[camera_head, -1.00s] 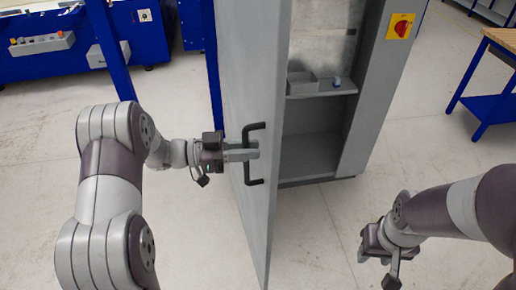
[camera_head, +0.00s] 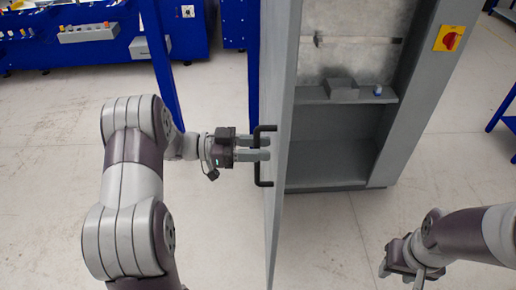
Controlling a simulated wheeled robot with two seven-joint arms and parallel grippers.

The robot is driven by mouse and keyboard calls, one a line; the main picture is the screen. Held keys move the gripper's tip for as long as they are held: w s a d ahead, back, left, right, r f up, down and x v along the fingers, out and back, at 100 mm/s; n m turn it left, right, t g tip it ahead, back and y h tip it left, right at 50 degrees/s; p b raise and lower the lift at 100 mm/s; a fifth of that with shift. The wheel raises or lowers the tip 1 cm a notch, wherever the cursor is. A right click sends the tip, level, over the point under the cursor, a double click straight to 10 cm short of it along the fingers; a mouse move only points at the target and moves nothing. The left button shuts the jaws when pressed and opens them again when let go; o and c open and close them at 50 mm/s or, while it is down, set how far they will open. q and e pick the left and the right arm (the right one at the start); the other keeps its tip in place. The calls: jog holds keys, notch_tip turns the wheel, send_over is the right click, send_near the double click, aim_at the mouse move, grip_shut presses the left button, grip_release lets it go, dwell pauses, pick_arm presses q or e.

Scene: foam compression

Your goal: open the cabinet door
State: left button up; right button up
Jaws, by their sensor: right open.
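The grey cabinet door (camera_head: 278,85) stands wide open, seen nearly edge-on. Its black bar handle (camera_head: 262,179) is on the door's left face. My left gripper (camera_head: 260,148) is at the handle, its two fingers around the middle of the bar, which they partly hide; it looks shut on it. The grey cabinet (camera_head: 408,100) stands right of the door, with its inside in view. My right gripper (camera_head: 411,272) is open and empty at the lower right, apart from the cabinet.
A shelf (camera_head: 310,94) inside the cabinet holds a small grey box (camera_head: 342,89) and a small blue-and-white item (camera_head: 377,90). A red and yellow switch (camera_head: 449,39) is on the cabinet's front. Blue machinery (camera_head: 60,50) stands at the back left. The floor before the cabinet is clear.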

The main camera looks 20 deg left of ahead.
pick_arm(q)
jog(key=shift+f, duration=0.1)
jog(key=b+v, duration=0.3)
jog(key=v, duration=0.9)
jog(key=shift+s+a, duration=0.15)
jog(key=shift+a, duration=0.1)
